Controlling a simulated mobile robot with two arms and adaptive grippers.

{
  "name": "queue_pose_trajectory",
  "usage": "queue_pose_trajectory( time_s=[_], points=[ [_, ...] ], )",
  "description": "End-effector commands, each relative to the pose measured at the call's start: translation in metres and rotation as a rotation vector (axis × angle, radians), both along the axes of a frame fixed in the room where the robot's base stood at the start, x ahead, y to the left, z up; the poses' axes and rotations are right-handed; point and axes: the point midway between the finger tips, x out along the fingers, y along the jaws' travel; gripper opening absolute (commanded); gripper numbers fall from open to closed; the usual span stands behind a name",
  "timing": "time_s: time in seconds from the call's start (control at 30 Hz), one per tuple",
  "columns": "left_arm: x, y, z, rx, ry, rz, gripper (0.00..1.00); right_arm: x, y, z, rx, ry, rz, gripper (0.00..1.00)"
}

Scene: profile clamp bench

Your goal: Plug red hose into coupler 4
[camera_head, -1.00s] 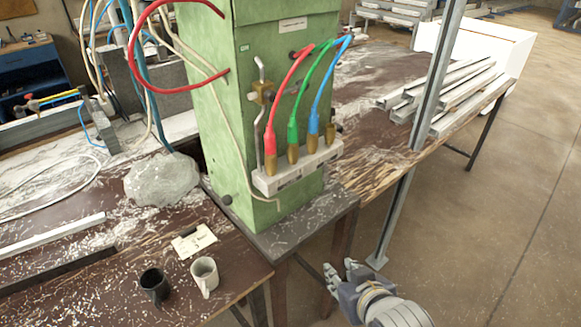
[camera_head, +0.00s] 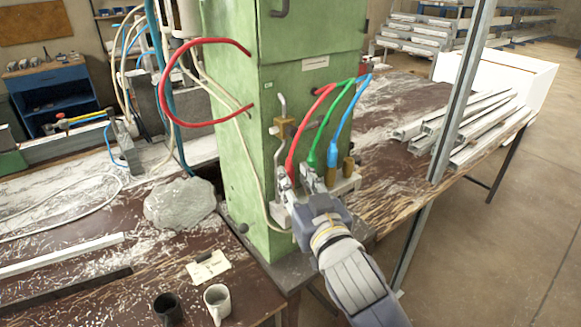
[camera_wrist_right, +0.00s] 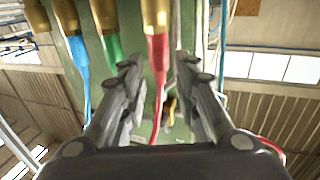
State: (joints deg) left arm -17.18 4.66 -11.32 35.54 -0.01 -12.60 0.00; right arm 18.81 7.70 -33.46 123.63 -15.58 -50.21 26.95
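The red hose (camera_head: 307,126) arches from the green cabinet down to the leftmost brass coupler of the pale coupler block (camera_head: 347,187). In the right wrist view the red plug (camera_wrist_right: 159,62) sits in its brass coupler (camera_wrist_right: 155,14). My right gripper (camera_head: 296,181) is in front of the block. Its open fingers (camera_wrist_right: 160,80) stand either side of the red plug, with visible gaps. The green hose (camera_head: 325,128) and blue hose (camera_head: 345,118) run to the middle couplers. The rightmost brass coupler (camera_head: 348,167) has no hose. My left gripper is out of view.
The green cabinet (camera_head: 232,130) stands behind the block, with a valve (camera_head: 283,127) and a separate red loop (camera_head: 166,90) on its left. A metal post (camera_head: 452,115) stands to the right. Two mugs, a dark one (camera_head: 168,308) and a pale one (camera_head: 217,301), stand at front left.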

Motion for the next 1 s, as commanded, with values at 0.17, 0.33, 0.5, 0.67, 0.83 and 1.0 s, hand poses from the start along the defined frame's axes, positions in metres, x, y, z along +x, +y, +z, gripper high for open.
queue_pose_trajectory(
  time_s=[0.17,0.33,0.5,0.67,0.83,1.0],
  points=[
    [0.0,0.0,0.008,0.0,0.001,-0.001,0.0,0.024,0.008,0.002,-0.002,0.0,-0.001,0.29],
    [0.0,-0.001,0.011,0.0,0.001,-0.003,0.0,0.037,0.012,0.001,0.0,0.0,-0.001,0.29],
    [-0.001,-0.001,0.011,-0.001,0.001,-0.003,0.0,0.042,0.013,0.0,0.0,0.001,-0.001,0.29],
    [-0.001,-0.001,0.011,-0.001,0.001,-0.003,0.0,0.042,0.013,0.0,0.0,0.001,-0.001,0.29],
    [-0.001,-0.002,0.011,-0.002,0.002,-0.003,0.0,0.042,0.013,0.0,0.0,0.001,-0.001,0.04],
    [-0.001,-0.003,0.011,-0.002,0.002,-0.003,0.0,0.042,0.013,-0.001,0.0,0.001,-0.001,0.08]
  ],
)
